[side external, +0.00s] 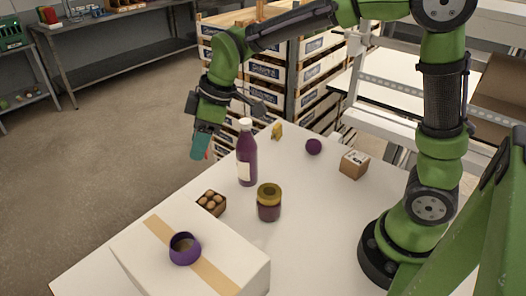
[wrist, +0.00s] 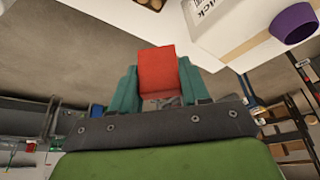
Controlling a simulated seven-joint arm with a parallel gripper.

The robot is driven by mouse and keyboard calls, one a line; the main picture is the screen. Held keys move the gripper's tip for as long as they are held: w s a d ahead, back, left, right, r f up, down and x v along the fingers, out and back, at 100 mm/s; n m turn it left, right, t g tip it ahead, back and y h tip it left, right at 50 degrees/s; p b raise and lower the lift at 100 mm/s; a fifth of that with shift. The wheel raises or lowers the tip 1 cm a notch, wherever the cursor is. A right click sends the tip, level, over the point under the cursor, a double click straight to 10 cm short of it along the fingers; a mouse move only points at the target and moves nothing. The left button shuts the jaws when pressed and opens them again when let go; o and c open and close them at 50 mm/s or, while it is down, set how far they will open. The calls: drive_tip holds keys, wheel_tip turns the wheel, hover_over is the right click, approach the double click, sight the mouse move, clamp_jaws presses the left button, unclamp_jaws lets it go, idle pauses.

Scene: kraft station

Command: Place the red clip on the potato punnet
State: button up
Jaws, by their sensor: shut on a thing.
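My gripper (side external: 201,146) has teal fingers and is shut on the red clip. The clip (wrist: 157,73) shows as a red block between the fingertips in the wrist view; in the side view only a sliver of red shows beside the fingers. The gripper is in the air at the far left edge of the table, beyond the punnet and left of the bottle. The potato punnet (side external: 211,203) is a small brown tray with several round brown potatoes, standing on the table near the large carton. Part of it also shows at the top edge of the wrist view (wrist: 150,4).
A large taped carton (side external: 140,258) bears a purple bowl (side external: 184,249). A purple bottle (side external: 246,160) and a dark jar (side external: 269,204) stand right of the punnet. A purple ball (side external: 313,146), small brown box (side external: 354,164) and yellow item (side external: 277,131) are farther back.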

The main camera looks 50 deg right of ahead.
sight(204, 199)
wheel_tip(204, 199, down, 14)
drive_tip(key=shift+r, duration=0.1)
idle(0.4)
drive_tip(key=o, duration=1)
drive_tip(key=shift+o, duration=0.2)
drive_tip(key=v, duration=1.2)
drive_tip(key=s+d+r+m+t, duration=0.1)
drive_tip(key=s+d+r+m, duration=0.1)
drive_tip(key=s+m, duration=0.2)
drive_tip(key=s+d+r+m+t, duration=0.1)
drive_tip(key=s+d+r+m, duration=0.2)
drive_tip(key=s, duration=0.3)
drive_tip(key=s+d+r+m+t+h, duration=0.1)
drive_tip(key=s+d+r+m+t, duration=0.1)
drive_tip(key=s+m, duration=0.3)
drive_tip(key=shift+d+r+m, duration=0.35)
drive_tip(key=shift+d+m, duration=0.25)
drive_tip(key=shift+d, duration=0.15)
